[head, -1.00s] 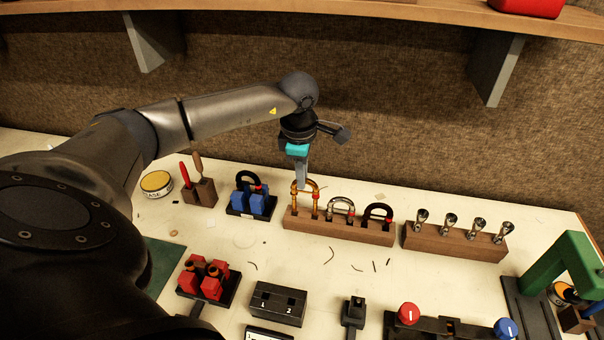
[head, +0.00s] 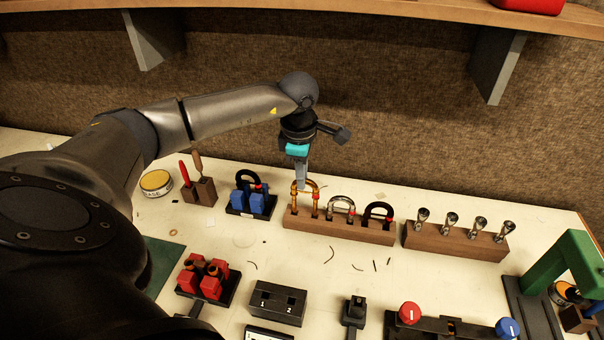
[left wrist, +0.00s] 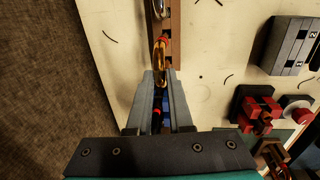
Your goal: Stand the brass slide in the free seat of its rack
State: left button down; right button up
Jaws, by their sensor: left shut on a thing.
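The brass slide (head: 305,187) is an upright U shape at the left end of the wooden slide rack (head: 345,230). Its legs reach down to the rack's left part; I cannot tell how deep they sit. My left gripper (head: 302,186) points down from above and is shut on the top of the brass slide. The brass slide also shows between the fingertips in the left wrist view (left wrist: 161,62). A silver slide (head: 341,205) stands in the middle of the rack and a black slide (head: 378,212) at its right. My right gripper is out of view.
A blue holder (head: 250,204) with a black slide stands left of the rack. A wooden block (head: 455,242) with several silver mouthpieces stands right. In front are a red holder (head: 208,281) and a black block marked 1 and 2 (head: 277,304).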

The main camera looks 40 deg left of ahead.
pick_arm(q)
jog(key=shift+f+b, duration=1.4)
jog(key=shift+f, duration=0.45)
jog(key=c, duration=0.7)
grip_release()
jog(key=shift+c, duration=0.2)
jog(key=shift+r, duration=0.1)
notch_tip(320, 180, up, 15)
jog(key=s+d, duration=0.1)
jog(key=shift+s+p, duration=0.4)
